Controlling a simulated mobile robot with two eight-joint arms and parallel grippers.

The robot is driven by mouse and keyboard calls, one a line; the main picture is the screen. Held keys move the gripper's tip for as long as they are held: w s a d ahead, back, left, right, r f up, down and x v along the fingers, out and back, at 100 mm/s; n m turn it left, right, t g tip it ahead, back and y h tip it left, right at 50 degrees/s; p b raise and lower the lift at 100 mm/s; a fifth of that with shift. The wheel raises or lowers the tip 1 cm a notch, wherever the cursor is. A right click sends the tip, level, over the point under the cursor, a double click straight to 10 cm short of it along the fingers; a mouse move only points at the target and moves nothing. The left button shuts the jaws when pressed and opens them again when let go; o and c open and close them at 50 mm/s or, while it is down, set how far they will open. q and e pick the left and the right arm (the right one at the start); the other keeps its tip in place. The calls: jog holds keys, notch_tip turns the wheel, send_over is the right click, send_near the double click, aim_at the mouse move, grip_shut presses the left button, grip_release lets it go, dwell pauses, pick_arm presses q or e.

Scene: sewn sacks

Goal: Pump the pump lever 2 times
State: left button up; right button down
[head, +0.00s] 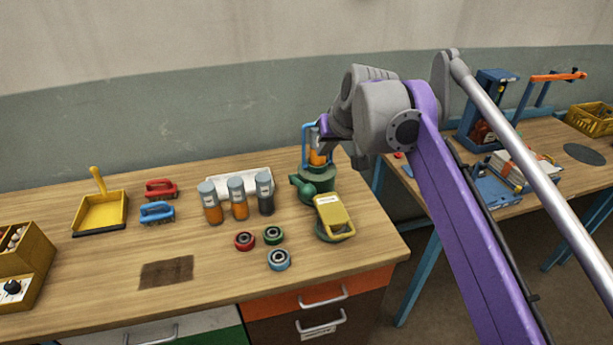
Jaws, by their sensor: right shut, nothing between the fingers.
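The pump stands near the back right corner of the wooden table. Its green round base (318,180) shows below a blue frame (305,146) and an orange part (317,158). I cannot tell for sure which part is the pump lever, as my wrist hides the top of the pump. My right gripper (321,135) is at the top of the pump, close to or touching it. It is shut with nothing between its fingers, and its tips are small and partly hidden. My left gripper is not in view.
A yellow-topped device (335,215) stands in front of the pump. A yellow dustpan (101,212) is at left. A second table (550,140) stands right, across a gap.

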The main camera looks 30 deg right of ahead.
send_over(312, 188)
jog(key=f, duration=0.7)
jog(key=shift+d+f, duration=0.2)
jog(key=f, duration=0.3)
jog(key=shift+w+a+f, duration=0.1)
jog(key=shift+a+f, duration=0.1)
jog(key=shift+f, duration=0.1)
jog(key=shift+a+f, duration=0.1)
jog(key=shift+f, duration=0.35)
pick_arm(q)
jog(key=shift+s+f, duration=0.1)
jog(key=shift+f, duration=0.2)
pick_arm(e)
jog(key=shift+f, duration=0.1)
pick_arm(q)
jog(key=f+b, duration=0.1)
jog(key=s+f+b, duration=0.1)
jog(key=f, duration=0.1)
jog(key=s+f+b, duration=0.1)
jog(key=b, duration=0.1)
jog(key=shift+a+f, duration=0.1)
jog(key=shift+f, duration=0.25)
pick_arm(e)
jog(key=s+a+f+t, duration=0.1)
jog(key=s+f+t, duration=0.1)
jog(key=s+f, duration=0.2)
notch_tip(312, 188, down, 3)
jog(key=shift+s+f+t, duration=0.1)
jog(key=shift+s+t, duration=0.2)
jog(key=shift+s, duration=0.05)
